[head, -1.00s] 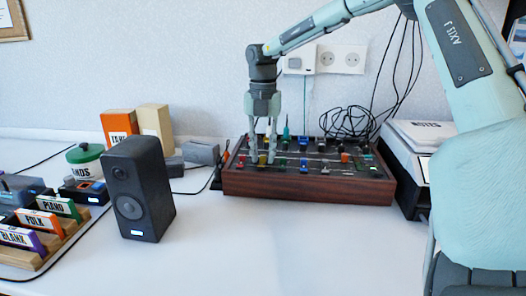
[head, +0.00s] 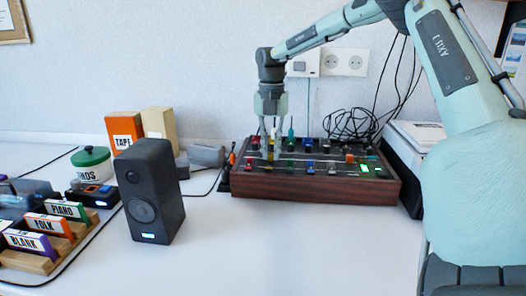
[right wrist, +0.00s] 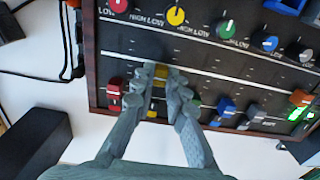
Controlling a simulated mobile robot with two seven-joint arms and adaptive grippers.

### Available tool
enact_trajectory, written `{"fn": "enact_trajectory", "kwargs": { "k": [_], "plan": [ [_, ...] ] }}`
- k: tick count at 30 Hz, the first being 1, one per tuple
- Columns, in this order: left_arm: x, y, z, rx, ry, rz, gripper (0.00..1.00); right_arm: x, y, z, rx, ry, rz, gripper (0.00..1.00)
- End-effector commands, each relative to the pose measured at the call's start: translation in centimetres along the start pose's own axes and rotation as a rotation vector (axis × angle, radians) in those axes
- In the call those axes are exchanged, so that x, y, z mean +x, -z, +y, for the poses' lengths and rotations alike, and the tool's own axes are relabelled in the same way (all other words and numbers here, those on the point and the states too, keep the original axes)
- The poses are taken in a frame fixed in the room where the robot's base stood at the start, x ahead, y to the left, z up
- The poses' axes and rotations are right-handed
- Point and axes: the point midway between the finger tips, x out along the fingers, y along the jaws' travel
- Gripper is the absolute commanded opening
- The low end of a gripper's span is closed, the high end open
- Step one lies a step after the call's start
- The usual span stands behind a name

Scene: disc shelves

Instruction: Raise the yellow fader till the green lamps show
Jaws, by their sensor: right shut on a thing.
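The yellow fader (right wrist: 160,73) is on a wood-sided mixer (right wrist: 90,50), with its cap between my right gripper's fingertips. My right gripper (right wrist: 161,83) is shut on it; the fingers hide part of the cap and slot. In the head view, the right gripper (head: 270,155) reaches down from above to the left part of the mixer (head: 310,187). The green lamps (head: 364,169) are lit bright green at the mixer's right side. They also glow in the right wrist view (right wrist: 297,114). My left gripper is not in view.
Beside the yellow fader are a red fader (right wrist: 115,85) and a blue fader (right wrist: 223,108). A black speaker (head: 150,195) stands left of the mixer. A white box (head: 420,134) and coiled cables are at right. The table in front of the mixer is clear.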

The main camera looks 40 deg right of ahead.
Motion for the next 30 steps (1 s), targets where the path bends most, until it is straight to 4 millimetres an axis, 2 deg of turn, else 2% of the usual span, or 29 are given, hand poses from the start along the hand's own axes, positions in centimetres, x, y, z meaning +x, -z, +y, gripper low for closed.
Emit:
{"fn": "enact_trajectory", "kwargs": {
  "k": [10,11,16,25,30],
  "plan": [
    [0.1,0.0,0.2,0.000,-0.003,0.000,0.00,-0.1,-0.3,-0.1,-0.001,-0.005,-0.002,0.00],
    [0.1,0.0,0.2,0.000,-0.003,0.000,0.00,-0.1,-0.3,-0.1,-0.001,-0.005,-0.002,0.14],
    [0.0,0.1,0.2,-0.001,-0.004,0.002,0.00,-0.1,-0.3,-0.1,-0.001,-0.004,-0.002,0.34],
    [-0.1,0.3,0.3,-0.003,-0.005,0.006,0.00,-0.2,-0.2,-0.1,-0.001,-0.003,-0.002,0.34],
    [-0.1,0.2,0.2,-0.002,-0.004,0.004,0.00,-2.1,-0.3,0.0,0.000,-0.005,-0.005,0.34]
  ]
}}
